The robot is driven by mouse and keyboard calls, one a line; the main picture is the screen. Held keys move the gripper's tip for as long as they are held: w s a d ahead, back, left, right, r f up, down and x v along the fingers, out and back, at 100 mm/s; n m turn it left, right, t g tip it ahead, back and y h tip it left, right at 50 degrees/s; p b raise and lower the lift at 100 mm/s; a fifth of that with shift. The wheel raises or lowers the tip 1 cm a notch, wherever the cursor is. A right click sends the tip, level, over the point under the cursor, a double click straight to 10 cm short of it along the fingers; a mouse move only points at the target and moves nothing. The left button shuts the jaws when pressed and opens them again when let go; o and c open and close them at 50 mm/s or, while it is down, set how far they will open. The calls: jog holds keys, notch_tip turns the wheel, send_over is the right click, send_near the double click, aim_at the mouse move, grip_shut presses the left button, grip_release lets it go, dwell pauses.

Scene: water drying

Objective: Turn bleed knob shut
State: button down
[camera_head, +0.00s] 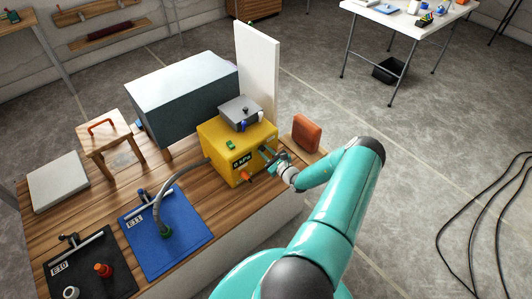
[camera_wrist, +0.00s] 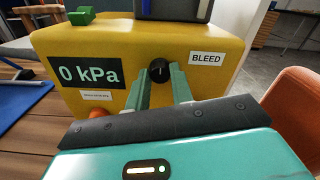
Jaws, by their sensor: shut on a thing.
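The bleed knob (camera_wrist: 158,70) is a small black round knob with a light mark, on the front of a yellow box beside the BLEED label (camera_wrist: 207,58). The yellow box (camera_head: 218,135) stands on the wooden bench in the head view and fills the upper wrist view (camera_wrist: 130,45). Its display (camera_wrist: 87,73) reads 0 kPa. My gripper (camera_wrist: 160,80) is at the box front, its two teal fingers on either side of the knob and shut on it. In the head view my gripper (camera_head: 272,160) partly hides that face.
An orange-red block (camera_head: 306,133) stands just right of the box. A hose (camera_head: 172,186) runs from the box to a blue mat (camera_head: 185,245). A grey case (camera_head: 240,112) sits on top of the box. A white panel (camera_head: 258,65) stands behind it.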

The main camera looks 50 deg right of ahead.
jog(key=c, duration=1.2)
grip_release()
jog(key=shift+f, duration=0.1)
jog(key=shift+s, duration=0.15)
jog(key=s+a, duration=0.1)
jog(key=s, duration=1.2)
jog(key=shift+s+a, duration=0.25)
jog(key=shift+a, duration=0.05)
